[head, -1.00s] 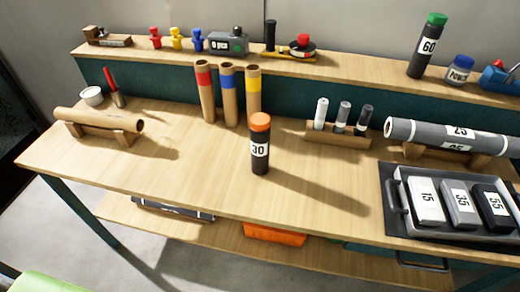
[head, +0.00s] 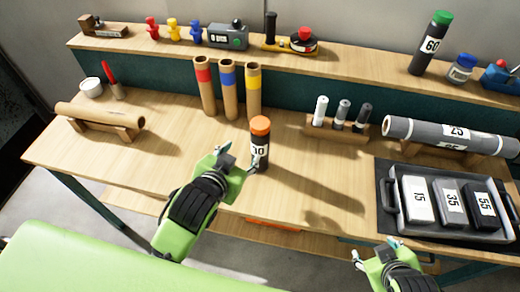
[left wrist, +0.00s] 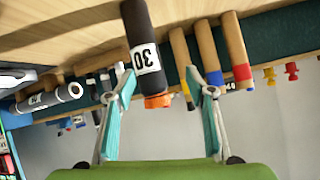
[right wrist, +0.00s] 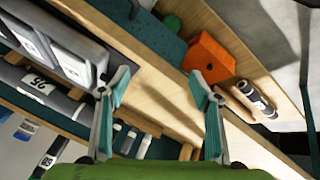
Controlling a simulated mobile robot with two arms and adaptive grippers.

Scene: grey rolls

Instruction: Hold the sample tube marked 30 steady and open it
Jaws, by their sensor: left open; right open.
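The sample tube marked 30 (head: 260,150) stands upright on the workbench, black with an orange cap (head: 260,124) and a white label. In the left wrist view the tube (left wrist: 139,30) shows upside down, its label and orange cap (left wrist: 158,101) between the fingers' directions. My left gripper (head: 237,160) is open, just left of and in front of the tube, one finger partly overlapping its label; I cannot tell whether they touch. My right gripper (head: 377,250) is open and empty at the bench's front edge, below the grey tray, apart from the tube.
Three cardboard tubes (head: 228,92) with coloured bands stand behind the tube. A marker rack (head: 336,132) is to its right. A grey tray (head: 391,196) with numbered boxes and a grey roll (head: 450,134) lie further right. The bench's left-front area is clear.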

